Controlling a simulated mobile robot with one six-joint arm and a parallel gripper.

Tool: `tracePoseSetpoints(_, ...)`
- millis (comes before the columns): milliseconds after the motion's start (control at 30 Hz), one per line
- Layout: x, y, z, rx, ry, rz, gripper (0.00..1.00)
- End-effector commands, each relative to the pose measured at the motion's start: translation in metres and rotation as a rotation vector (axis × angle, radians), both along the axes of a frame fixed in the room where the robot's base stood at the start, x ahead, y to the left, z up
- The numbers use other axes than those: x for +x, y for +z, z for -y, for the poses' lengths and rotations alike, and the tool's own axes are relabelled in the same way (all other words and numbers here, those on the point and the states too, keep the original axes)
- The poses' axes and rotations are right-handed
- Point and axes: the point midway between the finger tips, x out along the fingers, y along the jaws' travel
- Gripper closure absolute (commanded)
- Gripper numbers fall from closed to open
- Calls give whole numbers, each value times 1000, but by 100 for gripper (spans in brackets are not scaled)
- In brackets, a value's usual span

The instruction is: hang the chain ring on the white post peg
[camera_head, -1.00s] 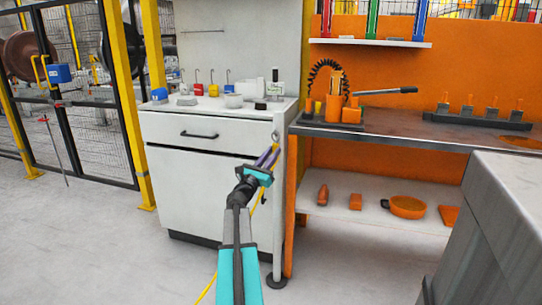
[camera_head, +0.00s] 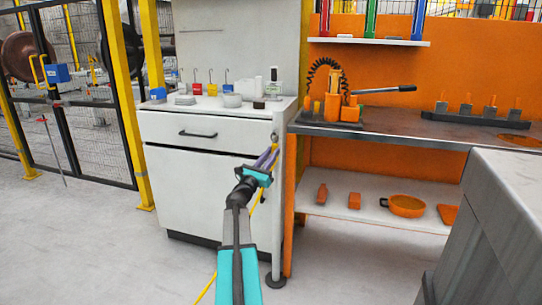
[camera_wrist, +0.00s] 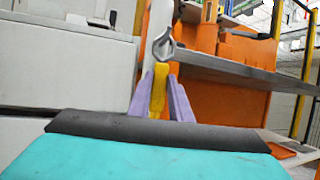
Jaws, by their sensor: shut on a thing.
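My gripper (camera_head: 271,152) is shut, its purple fingers pinching a yellow piece at the end of the yellow chain (camera_head: 207,287). The yellow piece (camera_wrist: 158,90) shows between the fingers in the wrist view. A grey metal ring (camera_wrist: 164,46) stands just beyond the fingertips, in line with the yellow piece and in front of the white post (camera_wrist: 154,22). In the head view the post (camera_head: 278,205) stands upright at the cabinet's right corner, with the gripper close to its upper part. I cannot make out the peg or tell whether the ring is around it.
A white drawer cabinet (camera_head: 215,190) stands behind and left of the gripper. A dark-topped orange workbench (camera_head: 420,132) adjoins the post on the right, its edge close by. A grey block (camera_head: 490,225) fills the lower right. Open floor lies at lower left.

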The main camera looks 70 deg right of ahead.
Motion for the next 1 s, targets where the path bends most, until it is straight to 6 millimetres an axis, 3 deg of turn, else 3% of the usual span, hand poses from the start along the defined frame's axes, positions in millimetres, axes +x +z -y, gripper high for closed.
tracePoseSetpoints(33, 1, -5, 0, 7, 3, 1, 100)
tracePoseSetpoints(67, 1, -5, 0, 7, 3, 1, 80)
tracePoseSetpoints(200, 1, -4, 0, 6, 2, 1, 60)
tracePoseSetpoints(667, 1, -4, -5, 3, 1, 1, 60)
tracePoseSetpoints(1000, 7, -16, -37, 4, 3, 1, 60)
